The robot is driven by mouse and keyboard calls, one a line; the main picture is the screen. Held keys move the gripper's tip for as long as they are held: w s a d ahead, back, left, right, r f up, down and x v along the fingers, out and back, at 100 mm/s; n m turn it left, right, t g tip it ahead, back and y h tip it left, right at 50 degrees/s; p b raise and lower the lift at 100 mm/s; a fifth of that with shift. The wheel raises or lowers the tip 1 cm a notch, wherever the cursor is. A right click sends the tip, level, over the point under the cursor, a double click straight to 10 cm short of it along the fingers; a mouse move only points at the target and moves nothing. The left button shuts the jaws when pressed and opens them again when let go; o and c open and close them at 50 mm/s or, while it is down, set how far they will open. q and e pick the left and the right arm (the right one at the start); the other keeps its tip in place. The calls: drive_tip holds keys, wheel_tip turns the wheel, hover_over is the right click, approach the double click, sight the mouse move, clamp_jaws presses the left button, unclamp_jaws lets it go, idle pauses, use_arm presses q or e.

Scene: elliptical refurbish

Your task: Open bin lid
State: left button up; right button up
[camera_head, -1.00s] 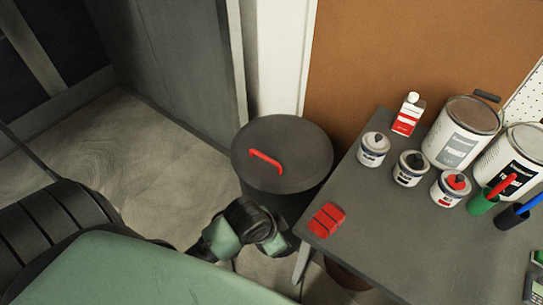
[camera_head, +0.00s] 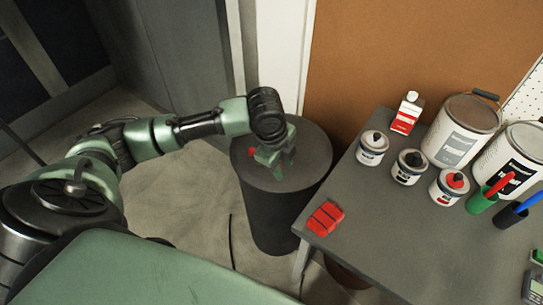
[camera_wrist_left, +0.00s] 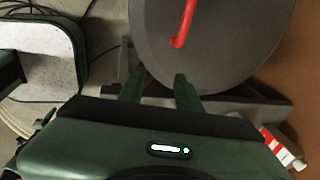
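The bin (camera_head: 275,215) is a dark grey cylinder standing on the floor, with its flat round lid (camera_head: 312,150) on top. The lid's red handle (camera_head: 252,152) is mostly hidden behind my gripper in the head view. In the left wrist view, the red handle (camera_wrist_left: 183,25) shows clearly on the grey lid (camera_wrist_left: 230,50). My left gripper (camera_head: 277,170) is above the lid, pointing down. In the left wrist view its two fingers (camera_wrist_left: 158,88) are apart with nothing between them, and the handle lies beyond the fingertips. My right gripper is not in view.
A grey table (camera_head: 375,240) stands right of the bin, holding a red block-like item (camera_head: 325,218), several paint cans (camera_head: 463,135) and a red-and-white carton (camera_head: 407,113). A grey cabinet (camera_head: 170,60) and brown board (camera_head: 390,50) stand behind. Floor left of the bin is open.

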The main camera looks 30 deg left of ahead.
use_arm(q)
drive_tip(key=w+a+r, duration=0.2)
drive_tip(key=a+r, duration=0.1)
drive_tip(key=a, duration=0.3)
drive_tip(key=shift+m+y, duration=0.3)
drive_tip(key=x, duration=0.7)
drive_tip(key=shift+w+f, duration=0.1)
drive_tip(key=shift+f, duration=0.2)
drive_tip(key=shift+d, duration=0.1)
clamp_jaws()
idle(0.4)
